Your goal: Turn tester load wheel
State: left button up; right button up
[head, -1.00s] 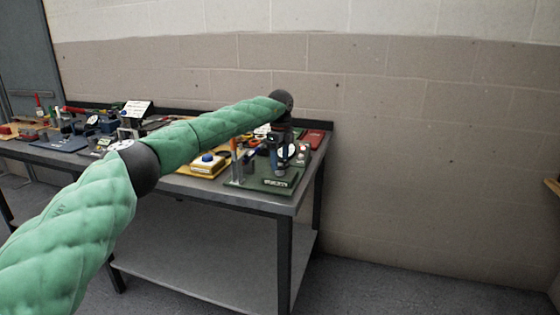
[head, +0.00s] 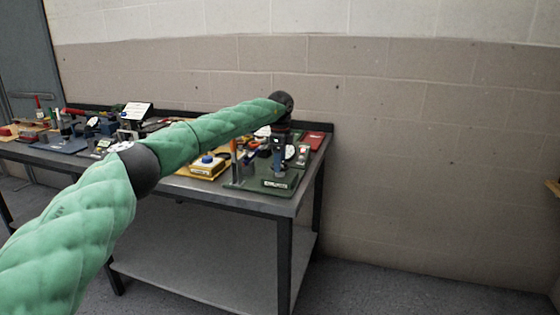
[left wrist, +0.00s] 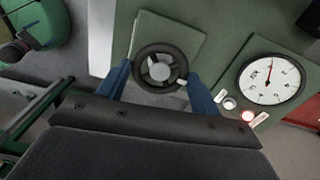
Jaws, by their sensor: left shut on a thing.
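The tester's load wheel (left wrist: 160,68) is a dark round handwheel with a light hub, on a green panel in the left wrist view. My left gripper (left wrist: 160,80) has its two blue fingers on either side of the wheel and is shut on it. In the head view my left gripper (head: 278,160) reaches down over the green tester base (head: 245,184) at the table's right end, and the wheel itself is hidden there. The tester's white dial gauge (left wrist: 271,79) is right of the wheel, with a red needle pointing near the top. My right gripper is not in view.
Several tools and fixtures crowd the left of the grey table (head: 262,201). The floor right of the table is clear.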

pick_arm(q)
jog(key=o, duration=0.8)
jog(key=shift+r, duration=0.15)
jog(key=shift+o, duration=1)
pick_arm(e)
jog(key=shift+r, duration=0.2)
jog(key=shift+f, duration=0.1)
pick_arm(q)
jog(key=shift+r+b, duration=0.5)
jog(key=shift+r, duration=3.35)
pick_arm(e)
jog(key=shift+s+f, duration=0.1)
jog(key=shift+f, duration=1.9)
